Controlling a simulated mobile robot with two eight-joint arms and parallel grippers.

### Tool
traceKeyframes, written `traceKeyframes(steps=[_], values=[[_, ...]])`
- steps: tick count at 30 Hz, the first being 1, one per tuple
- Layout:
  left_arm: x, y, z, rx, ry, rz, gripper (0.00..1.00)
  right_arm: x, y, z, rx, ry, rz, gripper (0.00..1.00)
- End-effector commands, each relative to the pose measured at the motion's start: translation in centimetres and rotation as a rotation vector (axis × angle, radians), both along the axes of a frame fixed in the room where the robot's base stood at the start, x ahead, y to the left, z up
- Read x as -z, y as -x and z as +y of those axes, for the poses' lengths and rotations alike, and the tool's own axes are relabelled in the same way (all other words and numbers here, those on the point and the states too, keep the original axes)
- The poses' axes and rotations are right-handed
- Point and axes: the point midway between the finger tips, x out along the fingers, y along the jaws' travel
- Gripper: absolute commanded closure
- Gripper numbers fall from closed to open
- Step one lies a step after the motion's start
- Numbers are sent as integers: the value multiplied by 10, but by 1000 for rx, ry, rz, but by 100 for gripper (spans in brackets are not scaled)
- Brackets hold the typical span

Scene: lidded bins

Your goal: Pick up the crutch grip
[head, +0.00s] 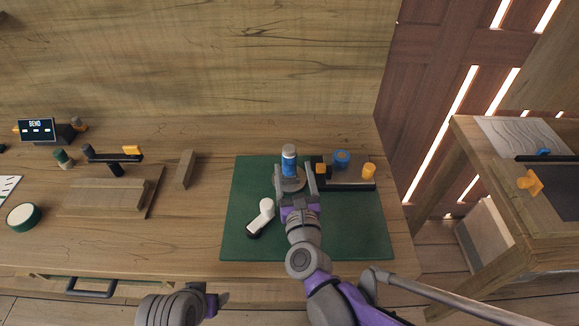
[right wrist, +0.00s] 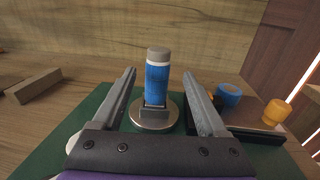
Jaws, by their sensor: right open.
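A blue cylinder with a grey cap (head: 289,160), likely the crutch grip, stands upright on a round metal base (head: 291,184) on the green mat. It also shows in the right wrist view (right wrist: 157,80), seated in a small grey holder on that base (right wrist: 151,120). My right gripper (head: 295,176) is open, its fingers to either side of the cylinder with gaps on both sides in the right wrist view. It holds nothing. My left gripper (head: 220,300) is low at the bottom of the head view, away from the mat; its jaws are unclear.
A white piece with a black end (head: 261,216) lies on the green mat (head: 350,230) left of my right arm. A blue ring (head: 342,158), an orange cylinder (head: 369,170) and a black bar (head: 350,187) are to the right. A wooden block (head: 185,168) stands left.

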Motion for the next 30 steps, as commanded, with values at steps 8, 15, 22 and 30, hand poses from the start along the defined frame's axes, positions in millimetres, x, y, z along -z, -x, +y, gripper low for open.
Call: traceKeyframes(steps=[8,15,22,30], values=[[3,0,0,0,0,1,29,-1,-37,4,0,6,0,24],[5,0,0,0,0,2,29,-3,-54,8,-1,7,0,24],[9,0,0,0,0,3,29,-5,-87,13,-2,8,0,24],[9,0,0,0,0,3,29,-6,-90,14,-3,8,0,28]])
